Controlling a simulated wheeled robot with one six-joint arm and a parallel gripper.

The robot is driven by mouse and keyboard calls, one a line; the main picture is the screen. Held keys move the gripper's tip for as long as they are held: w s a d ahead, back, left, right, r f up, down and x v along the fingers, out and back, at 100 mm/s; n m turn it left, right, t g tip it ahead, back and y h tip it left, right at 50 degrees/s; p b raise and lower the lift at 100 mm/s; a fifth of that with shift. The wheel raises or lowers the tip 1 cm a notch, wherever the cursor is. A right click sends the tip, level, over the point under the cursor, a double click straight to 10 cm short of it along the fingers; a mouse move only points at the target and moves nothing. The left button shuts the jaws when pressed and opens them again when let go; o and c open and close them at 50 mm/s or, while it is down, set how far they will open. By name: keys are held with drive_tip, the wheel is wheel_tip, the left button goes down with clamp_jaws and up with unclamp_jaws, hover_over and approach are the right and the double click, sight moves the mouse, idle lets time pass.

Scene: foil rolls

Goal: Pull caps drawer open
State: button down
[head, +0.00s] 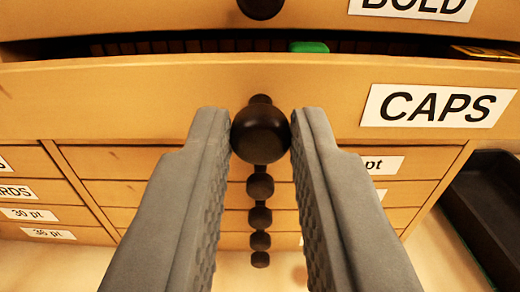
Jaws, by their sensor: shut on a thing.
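The caps drawer (330,100) is a wide wooden front with a white label (436,105) reading CAPS on its right side. It stands out from the drawers below, and a dark gap shows along its top edge, with part of its inside visible. Its dark round knob (261,132) sits between the two grey fingers of my gripper (260,135). My gripper is shut on the knob, one finger at each side of it.
The drawer above has a label (412,8) reading BOLD. Inside the open drawer lie a green piece (309,47) and a row of brown pieces. Lower drawers with dark knobs (260,187) are below. A black tray (488,195) is at the right.

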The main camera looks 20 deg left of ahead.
drive_tip(key=v, duration=0.8)
drive_tip(key=c, duration=1.3)
unclamp_jaws()
drive_tip(key=v, duration=1.7)
drive_tip(key=shift+s+d+r, duration=0.1)
drive_tip(key=shift+s, duration=0.1)
